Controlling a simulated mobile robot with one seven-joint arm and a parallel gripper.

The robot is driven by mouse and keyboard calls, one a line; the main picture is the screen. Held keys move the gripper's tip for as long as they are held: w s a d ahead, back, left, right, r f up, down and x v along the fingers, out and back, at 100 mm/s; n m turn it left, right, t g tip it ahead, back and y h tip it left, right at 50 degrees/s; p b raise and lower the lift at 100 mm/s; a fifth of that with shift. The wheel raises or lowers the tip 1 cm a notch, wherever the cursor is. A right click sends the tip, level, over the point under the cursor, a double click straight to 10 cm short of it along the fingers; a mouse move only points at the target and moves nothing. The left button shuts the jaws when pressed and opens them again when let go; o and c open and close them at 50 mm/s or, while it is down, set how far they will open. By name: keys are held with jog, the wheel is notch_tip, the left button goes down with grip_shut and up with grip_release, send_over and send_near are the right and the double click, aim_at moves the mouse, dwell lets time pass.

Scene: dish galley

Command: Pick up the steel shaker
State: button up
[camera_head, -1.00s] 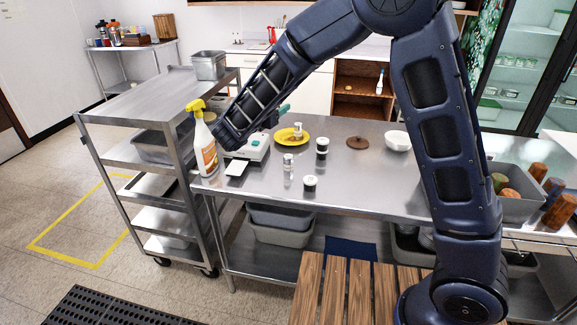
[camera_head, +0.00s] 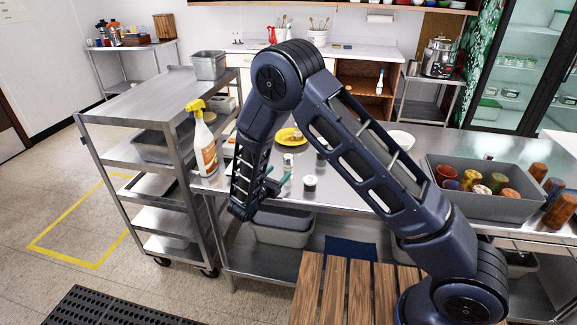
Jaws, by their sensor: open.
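A small steel shaker (camera_head: 288,161) stands upright on the steel worktable (camera_head: 345,190), near its front left part. Its upper part shows; my gripper's fingers partly overlap its lower part. My gripper (camera_head: 277,177) has teal fingertips that are apart, with nothing seen between them. It hangs at the table's front edge, just left of the shaker in the picture. I cannot tell whether it touches the shaker.
A white spray bottle (camera_head: 205,150) stands at the table's left end. A grey bin (camera_head: 480,203) of several colored containers is at right. A steel cart (camera_head: 150,95) is left.

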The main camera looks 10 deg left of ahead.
aim_at(291, 160)
jog(key=x, duration=1)
jog(key=shift+w+r, duration=0.1)
jog(key=shift+w, duration=0.05)
jog(key=c, duration=1.1)
